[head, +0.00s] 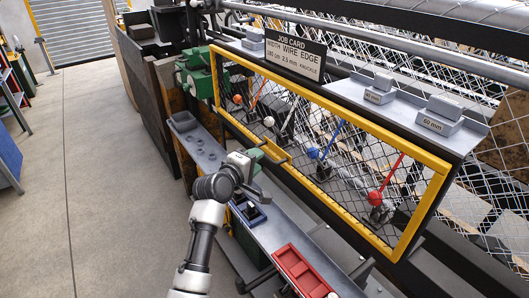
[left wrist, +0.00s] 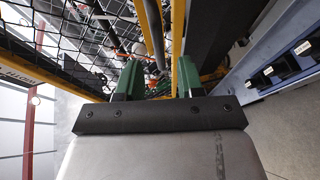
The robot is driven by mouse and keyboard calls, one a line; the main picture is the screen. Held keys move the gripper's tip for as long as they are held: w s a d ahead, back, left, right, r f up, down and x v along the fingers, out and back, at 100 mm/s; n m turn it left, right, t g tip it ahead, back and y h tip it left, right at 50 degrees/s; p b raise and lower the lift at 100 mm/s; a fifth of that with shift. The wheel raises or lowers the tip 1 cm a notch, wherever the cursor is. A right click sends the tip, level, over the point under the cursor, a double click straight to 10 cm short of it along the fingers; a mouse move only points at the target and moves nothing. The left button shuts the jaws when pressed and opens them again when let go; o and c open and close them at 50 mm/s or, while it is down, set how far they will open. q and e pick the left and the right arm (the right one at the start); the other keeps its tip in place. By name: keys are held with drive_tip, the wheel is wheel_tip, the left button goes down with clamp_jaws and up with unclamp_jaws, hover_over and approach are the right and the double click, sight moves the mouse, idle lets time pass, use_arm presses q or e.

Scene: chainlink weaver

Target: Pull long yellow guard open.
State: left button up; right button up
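The long yellow guard (head: 325,103) is a yellow frame filled with dark mesh, running along the front of the machine. It looks closed against the machine. A dark handle bar (head: 279,161) sticks out from its lower edge. My left gripper (head: 259,157) is beside this handle, in front of the lower yellow rail. In the left wrist view my left gripper (left wrist: 158,80) has its two green fingers apart, with no thing clearly held between them. Yellow rails (left wrist: 179,35) show just beyond the fingers. Whether the fingers touch the handle cannot be told. My right gripper is not in view.
A job card sign (head: 294,51) stands above the guard, near labelled blocks (head: 440,117) on a grey shelf. Behind the mesh are levers with red, blue, white and orange knobs. A grey ledge (head: 206,151) and a red tray (head: 303,271) lie below. The floor at left is clear.

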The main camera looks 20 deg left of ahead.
use_arm(q)
drive_tip(key=shift+x, duration=2.65)
clamp_jaws()
